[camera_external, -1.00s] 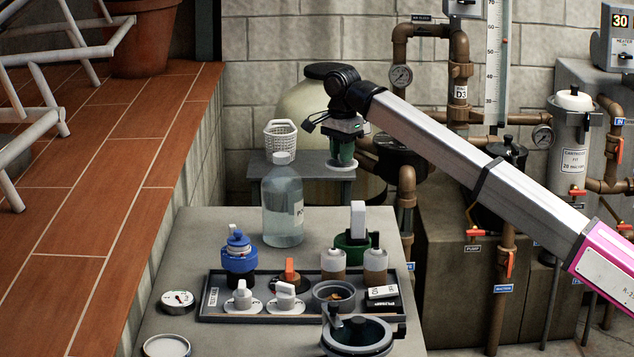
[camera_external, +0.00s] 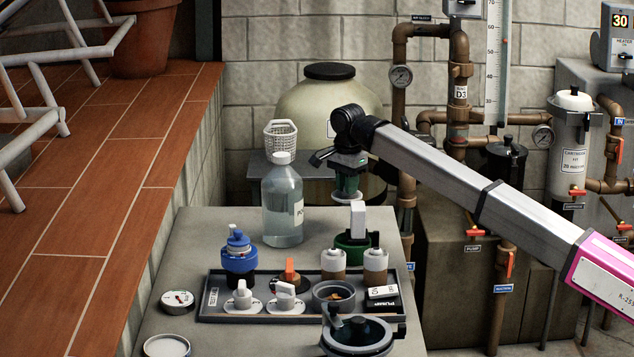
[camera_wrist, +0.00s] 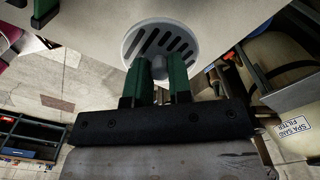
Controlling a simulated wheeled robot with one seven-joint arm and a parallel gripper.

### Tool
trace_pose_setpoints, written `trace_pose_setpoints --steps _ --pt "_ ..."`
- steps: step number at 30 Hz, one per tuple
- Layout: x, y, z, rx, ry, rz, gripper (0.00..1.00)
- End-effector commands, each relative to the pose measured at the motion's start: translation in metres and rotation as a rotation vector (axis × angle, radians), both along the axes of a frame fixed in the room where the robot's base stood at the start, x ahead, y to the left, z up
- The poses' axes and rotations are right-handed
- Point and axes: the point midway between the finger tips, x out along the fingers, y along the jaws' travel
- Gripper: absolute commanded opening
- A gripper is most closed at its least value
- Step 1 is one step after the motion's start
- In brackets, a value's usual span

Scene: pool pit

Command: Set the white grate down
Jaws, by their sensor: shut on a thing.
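The white grate is a round slotted disc (camera_wrist: 163,44) with a small grey knob at its middle. My gripper (camera_wrist: 157,72) is shut on that knob, with one green finger on each side. In the external view my gripper (camera_external: 347,188) points down near the back edge of the grey table (camera_external: 205,250). The grate shows there only as a thin pale edge (camera_external: 347,198) below the fingers. In the wrist view a pale surface lies beyond the grate; I cannot tell whether they touch.
A green-based piece with a white upright block (camera_external: 357,222) stands just in front of my gripper. A clear bottle (camera_external: 283,205) stands left of it, with a white basket (camera_external: 281,137) behind. A dark tray (camera_external: 208,300) with several parts fills the table's front middle.

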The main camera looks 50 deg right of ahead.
Motion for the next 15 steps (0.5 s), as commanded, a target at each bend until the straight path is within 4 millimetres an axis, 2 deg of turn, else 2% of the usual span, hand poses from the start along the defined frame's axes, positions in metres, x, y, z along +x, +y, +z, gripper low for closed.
trace_pose_setpoints --steps 3,9,15 --pt "0.014 -0.022 -0.014 0.0 0.002 -0.003 0.0" --pt "0.032 -0.052 -0.036 0.0 0.001 -0.002 0.0" --pt "0.035 -0.059 -0.047 0.0 0.001 0.001 0.0"
